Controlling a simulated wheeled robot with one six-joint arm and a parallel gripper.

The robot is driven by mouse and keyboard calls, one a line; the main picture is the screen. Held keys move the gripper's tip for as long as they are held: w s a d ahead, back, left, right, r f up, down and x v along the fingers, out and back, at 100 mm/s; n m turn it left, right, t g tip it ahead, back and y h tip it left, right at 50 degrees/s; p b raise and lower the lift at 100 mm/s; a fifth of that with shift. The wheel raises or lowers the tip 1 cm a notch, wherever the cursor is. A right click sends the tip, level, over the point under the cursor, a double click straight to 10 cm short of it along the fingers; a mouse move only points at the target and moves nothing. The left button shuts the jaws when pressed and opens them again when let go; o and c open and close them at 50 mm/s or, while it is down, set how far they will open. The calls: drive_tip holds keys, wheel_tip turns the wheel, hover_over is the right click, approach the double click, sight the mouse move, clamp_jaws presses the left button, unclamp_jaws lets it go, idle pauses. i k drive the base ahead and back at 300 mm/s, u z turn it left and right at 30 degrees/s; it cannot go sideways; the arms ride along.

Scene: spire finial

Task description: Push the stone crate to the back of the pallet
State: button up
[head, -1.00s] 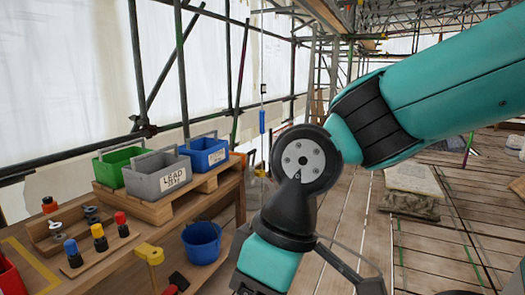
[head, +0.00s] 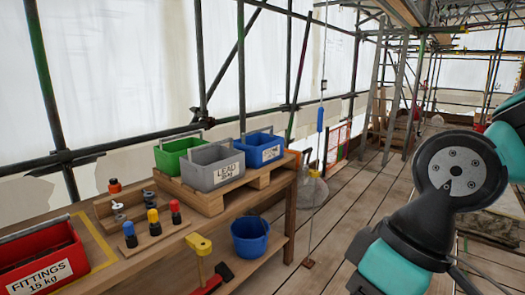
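A pallet (head: 205,201) lies on the wooden bench and bears three open crates. The grey crate (head: 202,177) at its front reads LEAD. The blue crate (head: 256,148) is at its right, with a label too small to read for sure. The green crate (head: 171,158) is behind the grey one at the left, its front partly hidden. No crate label that I can read says stone. My arm shows at the right, well apart from the pallet and bench. The gripper fingers are not clearly in the picture.
A red FITTINGS crate (head: 42,256) stands at the bench's left end. A blue bucket (head: 250,237) sits below. The plank floor (head: 312,230) to the right is open.

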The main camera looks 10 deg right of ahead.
sight(261, 149)
drive_tip(key=z, duration=0.55)
drive_tip(key=i, duration=0.8)
drive_tip(key=z, duration=0.6)
drive_tip(key=i, duration=1.65)
drive_tip(key=u, duration=1.15)
drive_tip(key=i, duration=0.4)
drive_tip(key=u, duration=0.25)
